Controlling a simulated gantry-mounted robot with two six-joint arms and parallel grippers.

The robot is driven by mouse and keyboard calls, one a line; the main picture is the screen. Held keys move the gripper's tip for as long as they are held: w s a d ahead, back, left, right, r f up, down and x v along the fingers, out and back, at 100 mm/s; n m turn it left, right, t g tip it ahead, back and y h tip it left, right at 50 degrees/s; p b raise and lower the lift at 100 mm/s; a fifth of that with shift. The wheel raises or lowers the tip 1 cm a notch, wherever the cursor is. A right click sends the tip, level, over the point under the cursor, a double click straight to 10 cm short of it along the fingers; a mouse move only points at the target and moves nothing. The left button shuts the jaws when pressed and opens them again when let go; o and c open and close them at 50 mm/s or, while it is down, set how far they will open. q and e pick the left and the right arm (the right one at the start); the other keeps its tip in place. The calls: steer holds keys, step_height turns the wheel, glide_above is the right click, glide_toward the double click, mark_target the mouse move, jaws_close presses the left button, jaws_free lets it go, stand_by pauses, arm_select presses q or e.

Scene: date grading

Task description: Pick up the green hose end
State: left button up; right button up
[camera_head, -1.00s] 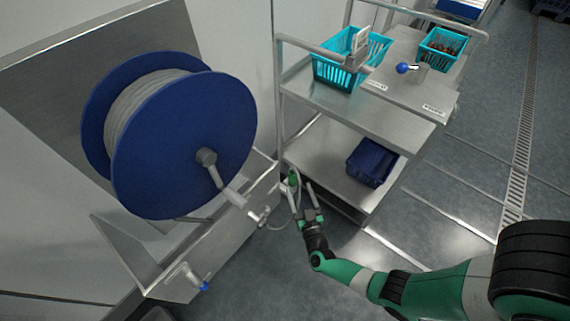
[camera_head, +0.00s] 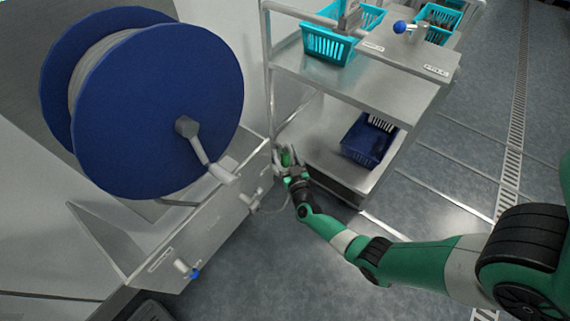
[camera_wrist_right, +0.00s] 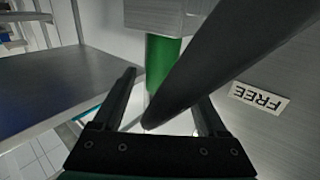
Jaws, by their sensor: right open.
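The green hose end (camera_head: 286,158) sits beside the cart's left post in the head view, right of the hose reel's steel stand. In the right wrist view it is a green cylinder (camera_wrist_right: 161,62) hanging under a grey block. My right gripper (camera_head: 285,160) is at the hose end. In the wrist view its two fingers (camera_wrist_right: 162,95) are apart, with the green cylinder beyond and between them. A large dark bar crosses in front of the right finger, and hides part of that space. I cannot tell whether the fingers touch the hose end. My left gripper is not in view.
The blue hose reel (camera_head: 160,115) with its crank stands at left. A steel cart (camera_head: 350,85) at right holds turquoise baskets (camera_head: 328,45) above and a dark blue crate (camera_head: 368,140) below. A FREE label (camera_wrist_right: 258,98) is on a metal face. Open floor lies at front.

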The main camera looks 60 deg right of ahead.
steer(key=shift+w+d+f, duration=0.1)
steer(key=shift+w+d, duration=0.15)
steer(key=shift+d, duration=0.05)
jaws_close()
steer(key=shift+a, duration=0.1)
step_height(320, 180, up, 28)
steer(key=p, duration=2.5)
steer(key=shift+r+p, duration=0.2)
steer(key=shift+p, duration=0.1)
step_height(320, 180, up, 7)
steer(key=p, duration=0.7)
steer(key=shift+p, duration=0.4)
